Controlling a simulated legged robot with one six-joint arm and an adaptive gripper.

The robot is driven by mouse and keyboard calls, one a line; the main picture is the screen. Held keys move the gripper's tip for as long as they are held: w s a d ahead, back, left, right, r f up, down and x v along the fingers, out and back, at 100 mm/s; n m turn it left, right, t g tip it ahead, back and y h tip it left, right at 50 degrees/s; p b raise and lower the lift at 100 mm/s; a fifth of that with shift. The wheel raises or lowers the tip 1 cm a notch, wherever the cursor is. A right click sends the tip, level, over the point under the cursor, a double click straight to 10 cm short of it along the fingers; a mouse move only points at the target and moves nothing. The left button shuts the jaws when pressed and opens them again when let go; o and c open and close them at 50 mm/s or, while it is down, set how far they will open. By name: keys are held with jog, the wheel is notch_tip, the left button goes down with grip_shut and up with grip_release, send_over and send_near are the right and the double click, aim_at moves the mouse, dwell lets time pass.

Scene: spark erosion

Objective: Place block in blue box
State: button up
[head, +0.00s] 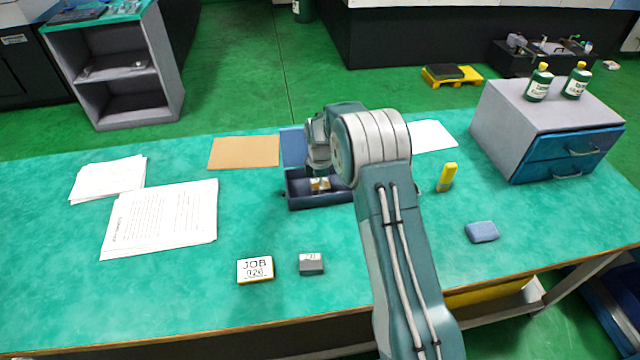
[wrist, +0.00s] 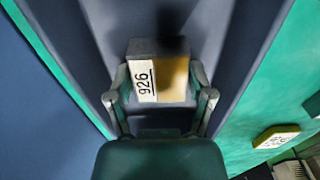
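The block (wrist: 158,78) has a grey end, a brass-coloured part and a white label reading 926. In the head view the block (head: 320,184) shows small, within the outline of the dark blue box (head: 318,202). In the wrist view the box (wrist: 222,90) has dark walls on both sides of the block. My gripper (wrist: 160,82) points down over the box, with one finger against each side of the block. In the head view my gripper (head: 319,176) is partly hidden by my arm. I cannot tell whether the block touches the box floor.
A yellow bottle (head: 447,177), a blue pad (head: 481,232) and a drawer unit (head: 545,125) stand right. Papers (head: 160,218) lie left.

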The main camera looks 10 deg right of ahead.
jog(key=shift+o, duration=0.5)
jog(key=s+d+r+m+t, duration=0.15)
jog(key=s+r, duration=0.25)
jog(key=r, duration=0.8)
jog(key=s+r+m, duration=0.3)
jog(key=s+r, duration=0.1)
jog(key=r, duration=0.8)
jog(key=s+r+m+t, duration=0.1)
jog(key=s+r+m, duration=0.4)
jog(key=s, duration=0.4)
jog(key=s+d+m+t, duration=0.1)
jog(key=s+m+t, duration=0.2)
jog(key=s+m, duration=0.5)
jog(key=s, duration=1.3)
jog(key=shift+d+r, duration=0.3)
jog(key=shift+d, duration=0.05)
jog(key=shift+m, duration=0.25)
